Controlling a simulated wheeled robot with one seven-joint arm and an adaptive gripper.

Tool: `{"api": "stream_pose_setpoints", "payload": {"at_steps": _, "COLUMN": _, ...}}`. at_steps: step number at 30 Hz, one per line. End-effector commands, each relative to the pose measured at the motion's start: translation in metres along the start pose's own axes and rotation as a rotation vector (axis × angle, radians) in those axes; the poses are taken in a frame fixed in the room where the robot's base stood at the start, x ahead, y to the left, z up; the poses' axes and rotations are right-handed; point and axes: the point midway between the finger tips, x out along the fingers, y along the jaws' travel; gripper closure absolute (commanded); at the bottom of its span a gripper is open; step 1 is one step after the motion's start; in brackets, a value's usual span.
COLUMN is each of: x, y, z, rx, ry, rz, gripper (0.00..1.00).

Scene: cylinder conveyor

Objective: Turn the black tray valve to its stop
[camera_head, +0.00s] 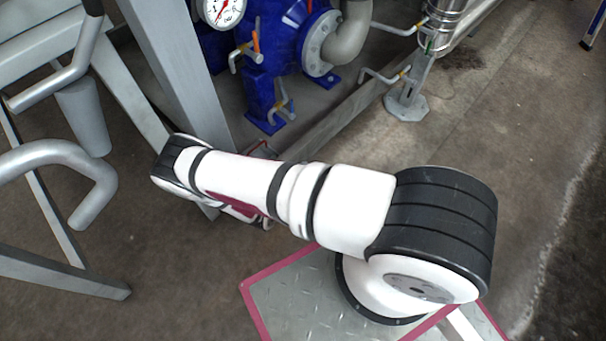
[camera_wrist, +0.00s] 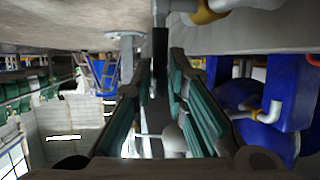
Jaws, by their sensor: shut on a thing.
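In the wrist view my gripper (camera_wrist: 160,75) reaches away from the camera with teal pads on both fingers. A narrow black bar (camera_wrist: 160,48) stands between the fingertips, and the fingers are closed on it. It looks like the handle of the black tray valve, but the valve's body and its stop cannot be made out. In the head view my white and black arm stretches to the left. The arm hides the gripper and the valve there.
A blue pump (camera_head: 274,60) with a pressure gauge (camera_head: 224,10) stands behind my arm, and its blue body (camera_wrist: 277,92) also shows in the wrist view. Grey frame legs (camera_head: 175,70) and bent pipes (camera_head: 75,160) crowd the left. The floor (camera_head: 545,130) at right is clear.

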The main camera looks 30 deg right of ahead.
Motion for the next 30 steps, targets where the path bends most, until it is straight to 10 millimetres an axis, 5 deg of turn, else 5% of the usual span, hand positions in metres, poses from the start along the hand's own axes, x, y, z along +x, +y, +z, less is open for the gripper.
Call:
{"api": "stream_pose_setpoints", "payload": {"at_steps": 11, "x": -0.001, "y": -0.001, "z": 0.003, "rx": -0.001, "ry": -0.003, "rz": -0.002, "gripper": 1.00}}
{"api": "stream_pose_setpoints", "payload": {"at_steps": 12, "x": -0.001, "y": -0.001, "z": 0.003, "rx": -0.001, "ry": -0.004, "rz": -0.002, "gripper": 0.79}}
{"api": "stream_pose_setpoints", "payload": {"at_steps": 13, "x": -0.001, "y": -0.001, "z": 0.003, "rx": -0.001, "ry": -0.004, "rz": -0.002, "gripper": 0.78}}
{"api": "stream_pose_setpoints", "payload": {"at_steps": 23, "x": -0.003, "y": -0.001, "z": 0.002, "rx": 0.000, "ry": -0.001, "rz": -0.001, "gripper": 0.78}}
{"api": "stream_pose_setpoints", "payload": {"at_steps": 30, "x": -0.035, "y": -0.002, "z": 0.002, "rx": -0.001, "ry": -0.002, "rz": -0.003, "gripper": 0.78}}
